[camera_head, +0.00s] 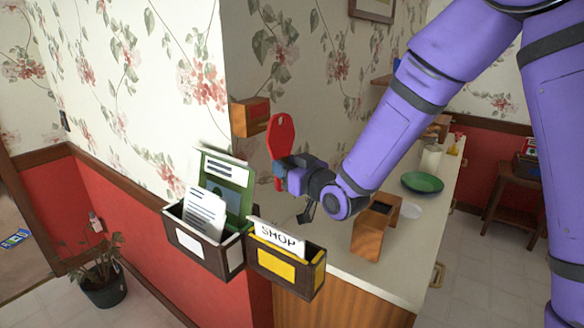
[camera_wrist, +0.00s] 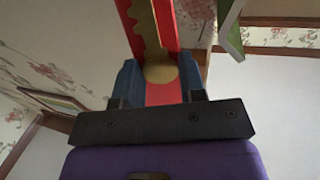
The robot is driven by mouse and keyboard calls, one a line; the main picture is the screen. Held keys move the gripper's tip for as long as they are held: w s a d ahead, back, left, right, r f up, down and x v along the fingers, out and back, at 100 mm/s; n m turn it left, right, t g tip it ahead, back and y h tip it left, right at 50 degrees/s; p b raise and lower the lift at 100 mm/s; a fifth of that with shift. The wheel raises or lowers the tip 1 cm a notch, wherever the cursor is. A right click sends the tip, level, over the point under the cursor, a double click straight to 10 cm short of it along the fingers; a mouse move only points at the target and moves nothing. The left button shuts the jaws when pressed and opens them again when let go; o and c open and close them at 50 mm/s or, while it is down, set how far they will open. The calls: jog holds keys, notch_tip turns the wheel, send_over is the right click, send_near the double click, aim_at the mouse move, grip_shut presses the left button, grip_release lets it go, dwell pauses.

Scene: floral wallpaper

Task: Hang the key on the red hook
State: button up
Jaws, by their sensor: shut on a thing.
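My gripper (camera_head: 281,172) is shut on the key, a flat red piece (camera_head: 281,136) with a rounded top that stands up out of the jaws. In the wrist view the red piece (camera_wrist: 164,94) sits between the blue fingertips (camera_wrist: 160,82), with a gold toothed shape (camera_wrist: 147,30) along it. In the head view it is in front of the floral wall, right of a small wooden block (camera_head: 250,117) with an orange-red side. I cannot make out a red hook clearly; whether the block bears one is not visible.
A dark letter box (camera_head: 205,250) with a green card (camera_head: 239,185) and a box with a SHOP card (camera_head: 287,270) hang near the wall corner. A wooden block (camera_head: 372,233) and a green plate (camera_head: 422,182) are on the counter (camera_head: 395,275).

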jog(key=shift+w+a+f, duration=0.3)
jog(key=shift+w+a, duration=0.45)
jog(key=shift+a, duration=0.2)
jog(key=shift+w+a+f, duration=0.3)
jog(key=shift+w+a, duration=0.4)
jog(key=shift+a, duration=0.25)
jog(key=o, duration=1)
